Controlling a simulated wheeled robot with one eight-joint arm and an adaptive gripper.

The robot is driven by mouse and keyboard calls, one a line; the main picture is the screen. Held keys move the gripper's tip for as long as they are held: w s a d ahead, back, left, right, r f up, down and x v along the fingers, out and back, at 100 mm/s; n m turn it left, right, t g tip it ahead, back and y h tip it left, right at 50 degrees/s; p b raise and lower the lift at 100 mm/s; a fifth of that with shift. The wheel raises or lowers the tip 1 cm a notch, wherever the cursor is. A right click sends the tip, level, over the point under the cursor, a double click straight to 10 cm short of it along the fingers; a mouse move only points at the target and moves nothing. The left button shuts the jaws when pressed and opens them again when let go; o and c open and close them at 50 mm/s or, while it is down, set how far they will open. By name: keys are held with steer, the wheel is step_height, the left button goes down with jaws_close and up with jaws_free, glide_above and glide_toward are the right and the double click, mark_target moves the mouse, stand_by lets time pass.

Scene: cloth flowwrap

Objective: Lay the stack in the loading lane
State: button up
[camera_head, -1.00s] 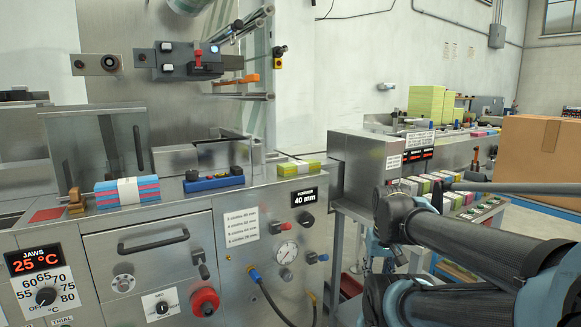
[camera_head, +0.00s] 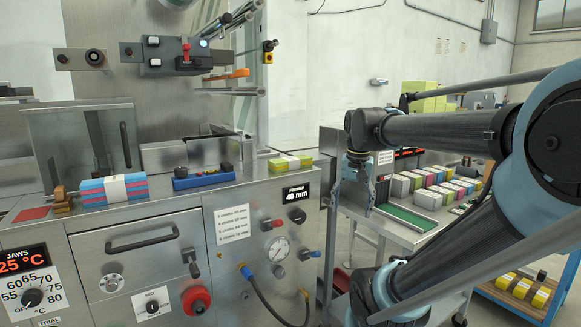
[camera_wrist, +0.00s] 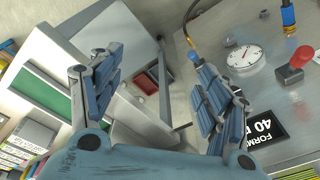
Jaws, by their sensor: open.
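A pink and blue cloth stack (camera_head: 115,190) with a white band lies on the steel machine top (camera_head: 225,195) at the left. A smaller yellow-green stack (camera_head: 290,163) with a pale band lies at the machine's right end. Which part is the loading lane I cannot tell for sure. My gripper (camera_head: 354,190) hangs in the air right of the machine, apart from both stacks. In the wrist view my gripper (camera_wrist: 140,68) has its fingers spread with nothing between them. Neither stack shows there.
A side table (camera_head: 385,228) with a green strip and several wrapped packs stands at the right. A hose (camera_head: 262,300) hangs from the machine front.

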steer(key=w+a+r+m, duration=0.2)
steer(key=w+a+r, duration=0.2)
steer(key=w+r, duration=0.25)
steer(key=w+a+r+m, duration=0.25)
steer(key=w+r, duration=0.25)
steer(key=r, duration=0.3)
step_height(320, 180, up, 10)
steer(key=m+g, duration=0.2)
steer(key=m, duration=0.2)
glide_above(291, 158)
steer(key=shift+n, duration=0.25)
steer(key=f, duration=1.1)
steer(key=shift+s+d+f, duration=0.25)
steer(key=shift+s+f, duration=0.05)
steer(key=shift+a+f, duration=0.15)
steer(key=shift+f, duration=1.15)
steer(key=shift+a+f, duration=0.15)
steer(key=shift+f, duration=1.15)
steer(key=c, duration=1)
